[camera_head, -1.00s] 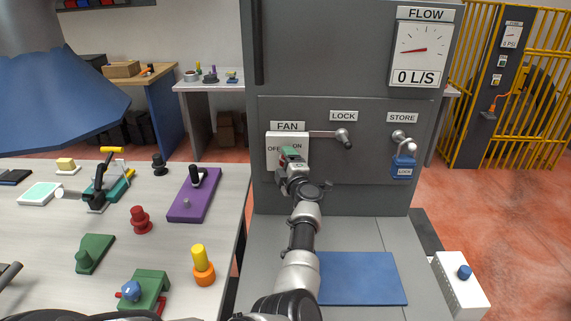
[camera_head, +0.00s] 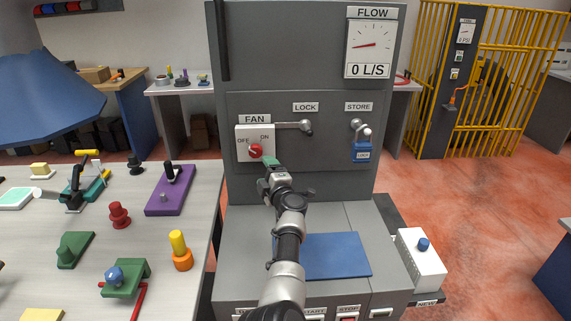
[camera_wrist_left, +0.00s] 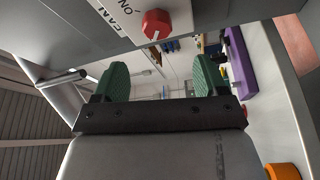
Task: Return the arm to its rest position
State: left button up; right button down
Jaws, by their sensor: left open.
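My left arm reaches up from the bottom middle of the head view. My left gripper (camera_head: 269,168) is open and empty, just below and in front of the fan switch plate (camera_head: 243,144). The red fan knob (camera_head: 256,151) is uncovered and apart from the fingers. In the left wrist view the two green finger pads (camera_wrist_left: 160,80) stand wide apart with nothing between them. The knob (camera_wrist_left: 156,24) shows above them, beside the ON label. I cannot tell for sure which way the knob points. My right gripper is not in view.
The grey panel holds a lever (camera_head: 305,126), a blue padlock (camera_head: 362,152) and a flow gauge (camera_head: 372,45) marked 0 L/S. A workbench (camera_head: 205,215) with several tools stands left. A white box (camera_head: 419,259) with a blue knob sits right. Open floor (camera_head: 470,215) lies further right.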

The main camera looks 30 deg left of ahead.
pick_arm(q)
jog(key=s+d+f+m+h, duration=0.6)
jog(key=s+d+m+h, duration=0.15)
jog(key=s+m, duration=0.35)
jog(key=s+d+f+m+h, duration=0.65)
jog(key=s+m+h, duration=0.25)
jog(key=m, duration=0.4)
jog(key=s+d+f+m+g+y, duration=0.1)
jog(key=s+d+m+g, duration=0.2)
jog(key=s, duration=0.9)
jog(key=s+d+f+m+g, duration=0.1)
jog(key=s+d+g, duration=0.3)
jog(key=s, duration=0.8)
notch_tip(320, 180, down, 26)
jog(key=s+f+g, duration=0.1)
jog(key=g, duration=0.1)
jog(key=s+a+f+g, duration=0.1)
jog(key=s+a+f, duration=0.2)
jog(key=s+f, duration=1.1)
jog(key=shift+s+a+f, duration=0.4)
jog(key=shift+s, duration=0.7)
